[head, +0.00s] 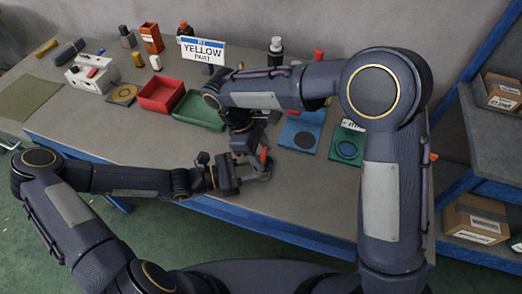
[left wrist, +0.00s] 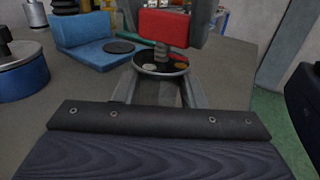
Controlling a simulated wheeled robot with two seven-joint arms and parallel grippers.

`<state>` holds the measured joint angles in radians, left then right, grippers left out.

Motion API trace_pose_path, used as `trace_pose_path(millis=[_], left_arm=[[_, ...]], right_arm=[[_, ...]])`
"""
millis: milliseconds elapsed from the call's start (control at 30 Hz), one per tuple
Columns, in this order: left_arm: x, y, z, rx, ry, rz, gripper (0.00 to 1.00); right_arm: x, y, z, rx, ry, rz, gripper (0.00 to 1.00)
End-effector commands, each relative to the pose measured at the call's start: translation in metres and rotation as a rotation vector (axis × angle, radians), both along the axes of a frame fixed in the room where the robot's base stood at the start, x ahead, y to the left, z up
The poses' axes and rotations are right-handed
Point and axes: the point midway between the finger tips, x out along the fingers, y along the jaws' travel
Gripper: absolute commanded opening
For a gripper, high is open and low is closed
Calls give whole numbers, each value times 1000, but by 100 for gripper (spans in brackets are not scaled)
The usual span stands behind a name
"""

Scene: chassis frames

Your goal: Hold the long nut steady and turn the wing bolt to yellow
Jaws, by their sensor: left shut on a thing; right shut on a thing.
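The red wing of the wing bolt (left wrist: 165,28) shows in the left wrist view, with its dark shaft below it. It shows as a small red patch in the head view (head: 264,155). My right gripper (head: 258,150) comes down from above, shut on the wing. A dark round collar (left wrist: 143,68) with pale and yellow-orange marks sits below the wing. My left gripper (left wrist: 165,88) is level at the table's front, its fingers shut around the part under the collar, which I take for the long nut. The nut is mostly hidden, and I cannot tell which mark the wing points to.
A red tray (head: 161,95), a green tray (head: 199,110), a blue fixture (head: 302,130) and a green fixture (head: 346,142) surround my right arm. Shelves with boxes (head: 474,219) stand at the right.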

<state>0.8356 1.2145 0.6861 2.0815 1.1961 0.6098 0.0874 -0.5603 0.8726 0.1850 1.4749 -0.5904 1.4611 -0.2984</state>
Motion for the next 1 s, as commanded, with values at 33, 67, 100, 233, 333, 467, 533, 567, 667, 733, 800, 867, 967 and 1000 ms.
trace_pose_path(millis=[33,67,100,233,333,467,533,567,667,733,800,867,967,1000], left_arm=[[-1,-1,1,-4,-2,-3,6],[-1,-1,1,-4,-2,-3,6],[-1,-1,1,-4,-2,-3,6],[-1,-1,1,-4,-2,-3,6],[-1,-1,1,-4,-2,-3,6],[-1,-1,1,-3,-1,-2,6],[-1,0,1,-3,-1,-2,6],[-1,0,1,-2,-1,-2,6],[0,0,1,-2,-1,-1,6],[0,0,1,-2,-1,-1,6],[0,0,1,-2,-1,-1,6],[0,0,1,-1,0,-1,6],[0,0,0,-1,0,0,6],[0,0,0,-1,0,0,6]], right_arm=[[0,-1,-3,-4,2,1,26],[0,-1,-3,-4,2,1,26],[0,-1,-3,-4,2,1,26],[0,-1,-2,-4,2,0,26],[0,-1,-2,-4,2,0,52],[0,-1,-1,-3,1,-1,70],[0,-1,-1,-2,0,-1,71],[0,-1,-1,-2,0,-1,71],[0,0,0,-1,0,-1,71],[0,0,0,-1,0,-1,71],[1,1,3,1,-2,-1,71],[1,3,8,1,-3,-1,71],[3,9,22,2,-4,-1,71],[4,12,30,3,-5,0,71]])
